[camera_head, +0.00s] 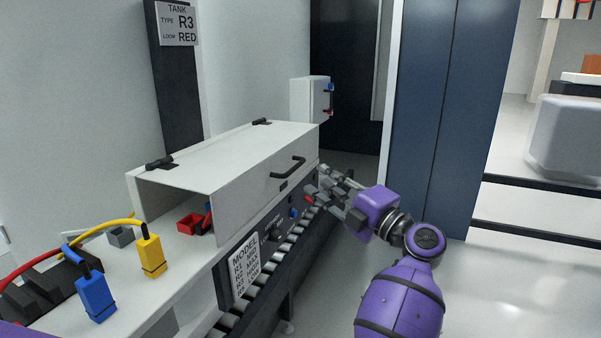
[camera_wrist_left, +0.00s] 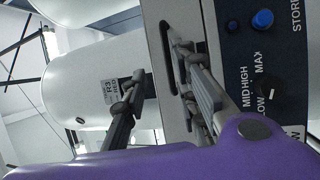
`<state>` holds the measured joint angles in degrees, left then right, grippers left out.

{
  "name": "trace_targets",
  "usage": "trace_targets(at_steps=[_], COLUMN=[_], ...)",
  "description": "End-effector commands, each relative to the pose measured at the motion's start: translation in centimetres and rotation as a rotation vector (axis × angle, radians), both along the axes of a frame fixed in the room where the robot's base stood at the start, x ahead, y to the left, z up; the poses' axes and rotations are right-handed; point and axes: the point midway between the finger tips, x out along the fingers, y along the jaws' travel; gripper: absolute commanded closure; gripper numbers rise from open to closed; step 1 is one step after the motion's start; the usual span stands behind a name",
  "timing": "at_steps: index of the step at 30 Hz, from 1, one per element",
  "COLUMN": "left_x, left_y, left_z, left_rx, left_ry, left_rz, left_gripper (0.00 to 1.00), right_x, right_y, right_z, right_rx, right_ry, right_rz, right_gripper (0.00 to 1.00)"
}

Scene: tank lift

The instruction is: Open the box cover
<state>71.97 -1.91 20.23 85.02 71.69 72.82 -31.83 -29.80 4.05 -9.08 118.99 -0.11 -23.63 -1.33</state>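The box cover (camera_head: 230,150) is a white lid over a long white box, hinged at the back, and it is down. Its black bar handle (camera_head: 289,167) is on the front face. My left gripper (camera_head: 318,182) is right of and slightly below the handle, apart from it in the head view. In the left wrist view my left gripper (camera_wrist_left: 158,70) has its fingers spread with nothing held. The dark handle (camera_wrist_left: 167,55) shows beyond and between the fingers there, against the grey cover front. My right gripper is not in view.
A dark control panel (camera_wrist_left: 260,75) with a blue button and knob lies below the cover. A roller conveyor (camera_head: 300,235) runs beneath. Yellow (camera_head: 150,255) and blue (camera_head: 95,295) plugs with cables stand at the left. Open floor (camera_head: 500,290) lies right.

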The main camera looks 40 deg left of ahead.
Motion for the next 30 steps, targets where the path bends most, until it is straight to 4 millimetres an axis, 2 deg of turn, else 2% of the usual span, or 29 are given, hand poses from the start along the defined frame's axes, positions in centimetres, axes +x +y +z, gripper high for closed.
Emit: trace_targets(at_steps=[4, 12, 18, 29, 30], left_x=[-0.4, 0.2, 0.7, 0.8, 0.8], left_y=[1.0, 5.0, 7.3, 7.9, 7.8], left_z=[-0.7, 0.1, 0.5, 0.5, 0.5], left_rx=[-0.034, -0.03, -0.029, -0.031, -0.031], left_ry=[0.015, 0.013, 0.013, 0.013, 0.013], left_rz=[0.029, 0.029, 0.027, 0.025, 0.025], left_gripper=[0.73, 0.73, 0.73, 0.73, 0.78], right_x=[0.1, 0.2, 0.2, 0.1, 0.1], right_y=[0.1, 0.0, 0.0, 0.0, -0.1], right_z=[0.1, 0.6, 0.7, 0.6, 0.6], right_rx=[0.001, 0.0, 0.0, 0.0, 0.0], right_ry=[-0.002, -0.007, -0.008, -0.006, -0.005], right_rz=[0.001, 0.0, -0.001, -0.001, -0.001], right_gripper=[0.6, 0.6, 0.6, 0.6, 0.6])
